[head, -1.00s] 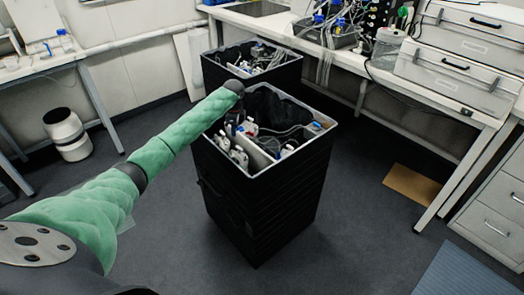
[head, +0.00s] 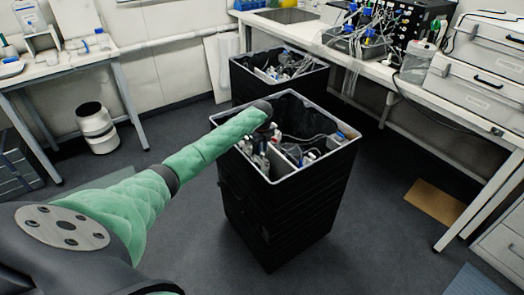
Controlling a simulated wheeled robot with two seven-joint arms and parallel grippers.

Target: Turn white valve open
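The near black box (head: 300,205) stands open-topped on the floor, with several small white parts (head: 292,151), tubing and blue pieces inside. I cannot tell which white part is the valve. My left arm, in a green sleeve, reaches in from the left over the box's near-left rim. My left gripper (head: 266,138) hangs from its dark wrist, low over or in the left side of the box, close to the white parts. It is small and dark, so its fingers and any contact cannot be made out. My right gripper is not in view.
A second black box (head: 262,85) stands close behind. A bench with grey cases (head: 474,83), a bottle (head: 416,62) and tubing runs along the right. A left table (head: 60,66) has a white bin (head: 97,128) beside it. Floor is clear around the near box.

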